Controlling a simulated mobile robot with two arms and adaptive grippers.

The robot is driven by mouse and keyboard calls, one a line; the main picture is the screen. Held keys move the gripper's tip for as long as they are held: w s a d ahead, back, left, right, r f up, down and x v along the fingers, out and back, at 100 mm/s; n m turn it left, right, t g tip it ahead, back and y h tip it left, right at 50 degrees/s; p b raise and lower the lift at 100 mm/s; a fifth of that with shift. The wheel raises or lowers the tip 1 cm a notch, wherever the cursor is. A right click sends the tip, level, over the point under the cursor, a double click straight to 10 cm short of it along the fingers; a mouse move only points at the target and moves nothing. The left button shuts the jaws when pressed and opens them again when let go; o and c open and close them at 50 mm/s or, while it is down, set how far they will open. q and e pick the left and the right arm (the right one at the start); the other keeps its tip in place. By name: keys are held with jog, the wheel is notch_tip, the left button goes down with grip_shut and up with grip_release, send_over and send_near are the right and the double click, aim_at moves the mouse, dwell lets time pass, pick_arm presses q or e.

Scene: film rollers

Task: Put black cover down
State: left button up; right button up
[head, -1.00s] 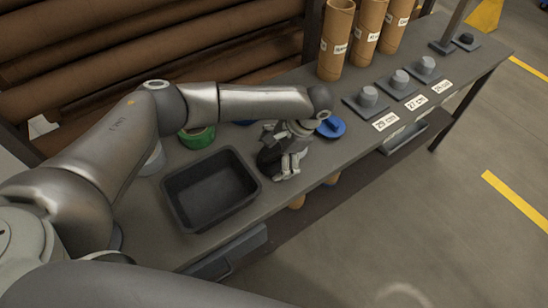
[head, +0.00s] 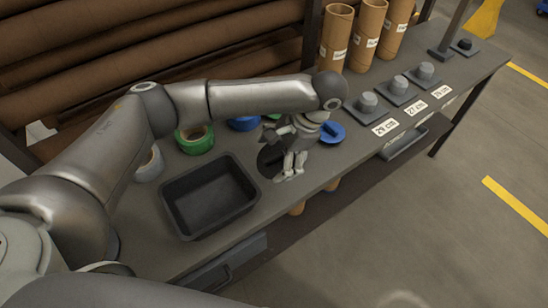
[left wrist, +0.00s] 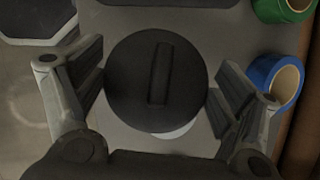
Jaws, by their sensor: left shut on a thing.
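The black cover (head: 269,160) is a round dark disc with a raised bar across its top. It lies level at or just above the grey table, right of the black tray; I cannot tell if it touches the table. My left gripper (head: 283,150) is shut on it, and partly hides it in the head view. In the left wrist view the cover (left wrist: 135,85) sits between the two fingers of the gripper (left wrist: 157,82), one on each side. A sliver of something white shows under its edge. My right gripper is not in view.
The black tray (head: 172,207) stands left of the cover. Rolls of green tape (head: 197,146) and blue tape (head: 243,124) lie behind. Grey plugs on plates and upright cardboard tubes (head: 335,40) stand further right.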

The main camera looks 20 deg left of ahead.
aim_at(278, 168)
pick_arm(q)
jog(key=r, duration=0.1)
jog(key=s+r, duration=0.1)
jog(key=d+r+p, duration=0.1)
jog(key=shift+s, duration=0.35)
jog(key=s+d+r, duration=0.3)
jog(key=s+d, duration=0.1)
jog(key=s, duration=0.4)
jog(key=s+a+r+n+g+h, duration=0.1)
jog(key=a+n+g+h, duration=0.1)
jog(key=a+n, duration=0.7)
jog(key=shift+s+a+r+g+h, duration=0.3)
jog(key=shift+a+g, duration=0.2)
jog(key=shift+a, duration=0.25)
jog(key=shift+w, duration=0.15)
